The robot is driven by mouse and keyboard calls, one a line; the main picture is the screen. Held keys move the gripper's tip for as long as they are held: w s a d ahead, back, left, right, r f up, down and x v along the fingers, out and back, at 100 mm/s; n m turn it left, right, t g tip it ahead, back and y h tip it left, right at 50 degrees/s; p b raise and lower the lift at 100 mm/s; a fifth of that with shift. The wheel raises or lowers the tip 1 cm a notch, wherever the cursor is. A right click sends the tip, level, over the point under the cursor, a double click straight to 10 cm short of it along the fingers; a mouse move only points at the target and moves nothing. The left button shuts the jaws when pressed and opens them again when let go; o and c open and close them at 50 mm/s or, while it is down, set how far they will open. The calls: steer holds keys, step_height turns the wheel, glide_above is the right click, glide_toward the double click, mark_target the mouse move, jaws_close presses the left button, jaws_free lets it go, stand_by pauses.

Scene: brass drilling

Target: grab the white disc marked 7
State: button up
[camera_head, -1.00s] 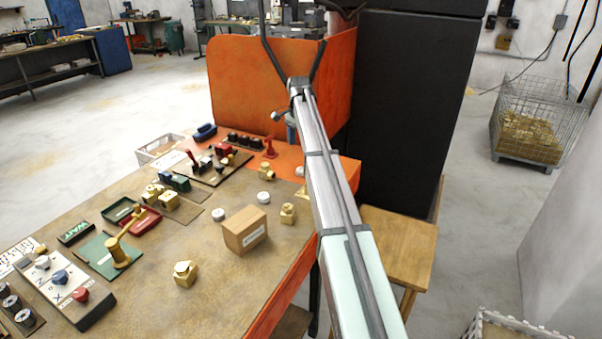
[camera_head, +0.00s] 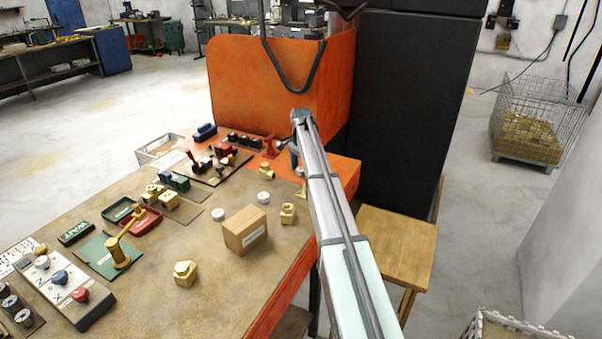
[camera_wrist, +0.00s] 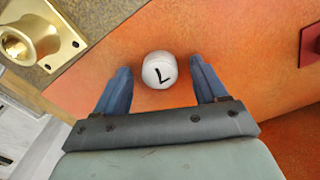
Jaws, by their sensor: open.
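The white disc with a black 7-like mark (camera_wrist: 159,70) lies on the orange surface in the wrist view, its mark turned in the picture. My gripper (camera_wrist: 159,66) is open, with one blue finger to the left of the disc and one to the right. Gaps show on both sides, and the fingers do not appear to touch it. In the head view a small part of the disc (camera_head: 299,171) shows below my gripper (camera_head: 294,158). Two other white discs, one further left (camera_head: 218,214) and one nearer (camera_head: 264,197), lie on the brown tabletop, their marks unreadable.
A flanged brass fitting (camera_wrist: 45,35) sits left of the disc in the wrist view. A red base (camera_wrist: 311,45) is at the right edge. A cardboard box (camera_head: 245,230) and brass blocks stand on the table. An orange panel (camera_head: 265,85) rises behind.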

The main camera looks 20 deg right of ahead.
steer(key=c, duration=1.1)
steer(key=shift+c, duration=0.2)
